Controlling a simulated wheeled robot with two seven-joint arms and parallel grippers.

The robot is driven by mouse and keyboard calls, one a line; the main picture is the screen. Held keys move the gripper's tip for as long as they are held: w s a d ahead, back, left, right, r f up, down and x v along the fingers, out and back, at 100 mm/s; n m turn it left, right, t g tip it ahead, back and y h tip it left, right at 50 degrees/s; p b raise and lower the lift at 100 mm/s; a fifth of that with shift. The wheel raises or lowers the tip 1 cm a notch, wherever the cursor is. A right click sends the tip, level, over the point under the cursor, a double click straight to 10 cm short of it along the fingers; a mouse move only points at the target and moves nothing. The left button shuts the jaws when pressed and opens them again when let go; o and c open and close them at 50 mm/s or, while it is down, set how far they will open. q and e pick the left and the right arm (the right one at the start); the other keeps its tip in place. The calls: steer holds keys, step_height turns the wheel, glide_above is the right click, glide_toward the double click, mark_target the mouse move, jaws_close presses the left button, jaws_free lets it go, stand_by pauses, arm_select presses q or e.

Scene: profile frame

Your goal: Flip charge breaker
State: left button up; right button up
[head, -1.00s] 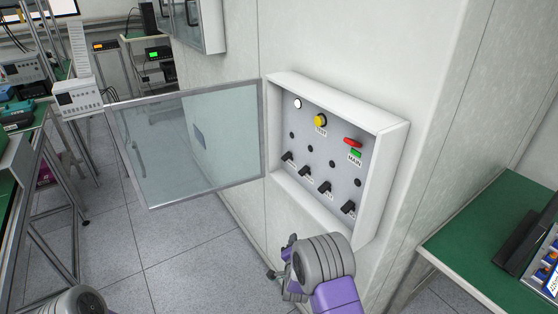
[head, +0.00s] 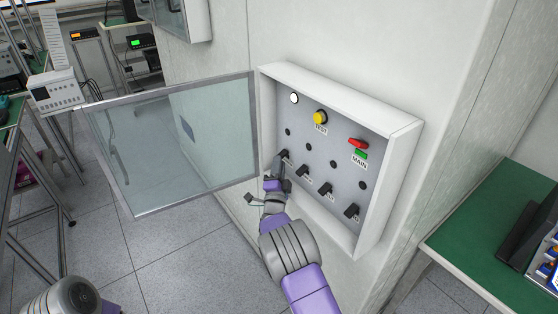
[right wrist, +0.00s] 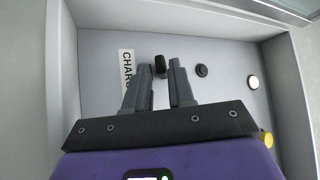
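A white wall box (head: 388,199) with its glass door (head: 170,143) swung open to the left holds a grey panel. A row of several black breaker levers runs along its lower part. The leftmost is the charge breaker (head: 284,156); in the right wrist view its black lever (right wrist: 160,66) shows beside the CHARGE label (right wrist: 127,72). My right gripper (head: 274,178) is at the panel's lower left, just below this lever. In the right wrist view, its fingers (right wrist: 161,74) are apart, with the lever showing between their tips. Contact cannot be told. My left gripper is out of view.
Above the levers are a white button (head: 294,98), a yellow TEST button (head: 320,117), and red (head: 358,143) and green (head: 361,154) MAIN buttons. The box's raised rim surrounds the panel. A green-topped table (head: 480,215) stands at the right.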

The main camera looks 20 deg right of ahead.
steer(key=shift+w+d+r, duration=0.3)
steer(key=shift+w+r, duration=0.05)
steer(key=shift+w, duration=0.2)
steer(key=shift+w+d, duration=0.1)
steer(key=shift+w, duration=0.25)
steer(key=shift+c, duration=0.4)
jaws_close()
